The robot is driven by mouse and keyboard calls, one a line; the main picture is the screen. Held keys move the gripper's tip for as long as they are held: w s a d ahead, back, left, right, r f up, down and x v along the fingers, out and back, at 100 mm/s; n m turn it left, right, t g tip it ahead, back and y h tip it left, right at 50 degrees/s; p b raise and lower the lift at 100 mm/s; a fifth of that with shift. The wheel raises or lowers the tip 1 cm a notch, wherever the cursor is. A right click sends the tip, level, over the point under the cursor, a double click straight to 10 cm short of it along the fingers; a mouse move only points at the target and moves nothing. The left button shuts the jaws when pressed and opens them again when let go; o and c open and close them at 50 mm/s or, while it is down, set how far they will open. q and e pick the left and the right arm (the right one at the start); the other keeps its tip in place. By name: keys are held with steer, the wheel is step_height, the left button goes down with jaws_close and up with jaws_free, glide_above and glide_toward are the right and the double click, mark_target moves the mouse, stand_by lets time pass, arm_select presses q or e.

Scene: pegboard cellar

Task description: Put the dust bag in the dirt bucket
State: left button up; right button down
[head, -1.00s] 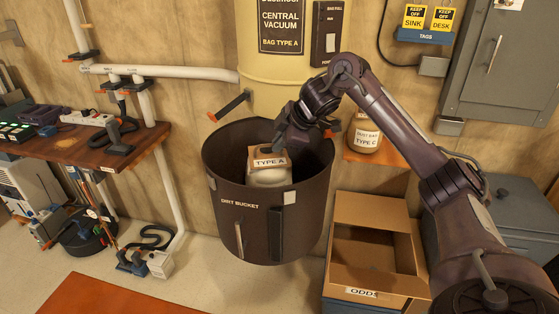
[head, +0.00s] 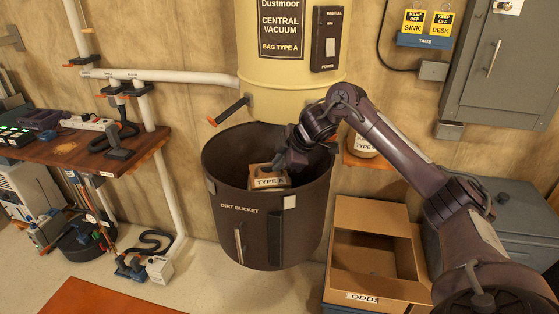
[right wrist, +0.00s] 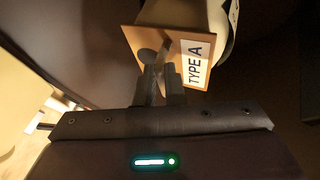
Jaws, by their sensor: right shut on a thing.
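The dust bag (head: 266,179), with a tan collar labelled TYPE A, is inside the mouth of the dark dirt bucket (head: 258,228). Its lower part is hidden behind the bucket's front wall. My right gripper (head: 286,166) reaches down into the bucket and is shut on the bag's collar. In the right wrist view the fingers (right wrist: 160,85) pinch the edge of the tan collar (right wrist: 170,50), and part of the pale bag (right wrist: 228,25) shows beyond it. I cannot tell whether the bag touches the bucket floor. My left gripper is not in view.
The cream central vacuum (head: 290,90) stands behind the bucket. A cardboard box labelled ODDS (head: 368,280) is at the right. A TYPE C bag (head: 362,146) sits on a small shelf behind my arm. A cluttered wooden bench (head: 75,150) is at the left.

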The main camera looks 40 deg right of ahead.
steer(key=c, duration=1.5)
jaws_free()
steer(key=shift+r, duration=0.25)
steer(key=p+v, duration=0.1)
steer(key=v, duration=1.1)
steer(key=shift+r+p, duration=0.35)
steer(key=shift+r, duration=0.05)
steer(key=shift+a+f, duration=0.1)
